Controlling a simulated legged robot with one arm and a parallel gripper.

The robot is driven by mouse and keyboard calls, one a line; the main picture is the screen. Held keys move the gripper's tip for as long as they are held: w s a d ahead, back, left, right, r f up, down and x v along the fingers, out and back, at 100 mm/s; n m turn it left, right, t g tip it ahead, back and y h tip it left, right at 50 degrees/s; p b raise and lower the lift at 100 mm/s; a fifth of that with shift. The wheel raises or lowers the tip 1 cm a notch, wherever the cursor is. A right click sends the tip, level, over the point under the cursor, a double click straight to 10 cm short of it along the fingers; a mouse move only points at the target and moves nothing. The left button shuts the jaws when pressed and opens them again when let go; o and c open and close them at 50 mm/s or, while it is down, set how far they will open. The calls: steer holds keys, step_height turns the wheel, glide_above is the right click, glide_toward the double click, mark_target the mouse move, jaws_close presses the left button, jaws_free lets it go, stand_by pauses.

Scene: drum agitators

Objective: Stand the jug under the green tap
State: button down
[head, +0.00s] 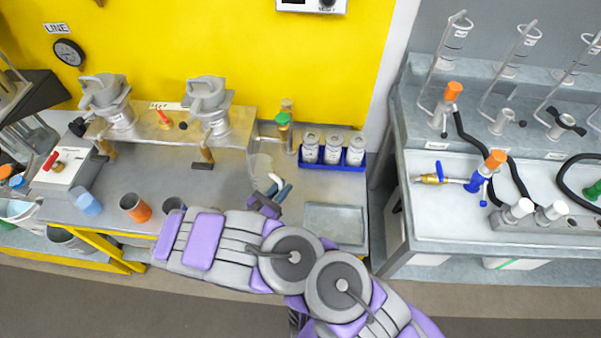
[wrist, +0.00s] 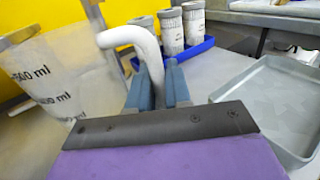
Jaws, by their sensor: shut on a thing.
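The clear jug (head: 259,168) with a white handle (head: 276,181) is near the back of the steel bench, in front of the yellow wall. The green tap (head: 283,119) is on an upright fitting behind it and slightly right. My gripper (head: 284,190) has blue fingers closed on the handle. In the wrist view the jug (wrist: 70,75) is at left with "500 ml" style markings, and the fingers (wrist: 160,85) are around the white handle (wrist: 135,42). The jug looks about upright in the head view. I cannot tell whether its base touches the bench. The tap is not seen in the wrist view.
A blue rack (head: 332,160) with 3 white-labelled bottles stands right of the tap. A grey tray (head: 335,223) lies at the bench's front right. An orange cup (head: 135,207) and a blue beaker (head: 87,203) stand at left. Two clamped machines (head: 208,105) stand behind.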

steer(key=b+x, duration=0.2)
steer(key=x, duration=0.7)
steer(key=shift+d, duration=0.15)
steer(key=shift+w+d, duration=0.1)
steer(key=shift+w, duration=0.45)
steer(key=shift+w+d+f+b, duration=0.2)
steer(key=shift+f+b, duration=0.1)
steer(key=shift+f, duration=0.35)
steer(key=shift+w+d+f+b, duration=0.15)
steer(key=shift+f+b, duration=0.1)
steer(key=shift+f, duration=0.35)
steer(key=shift+w+d+f+b, duration=0.1)
steer(key=shift+d+f+b, duration=0.15)
steer(key=shift+f, duration=0.4)
steer(key=shift+a+r, duration=0.1)
steer(key=shift+a, duration=0.1)
steer(key=c, duration=1.1)
jaws_free()
steer(key=shift+o, duration=0.2)
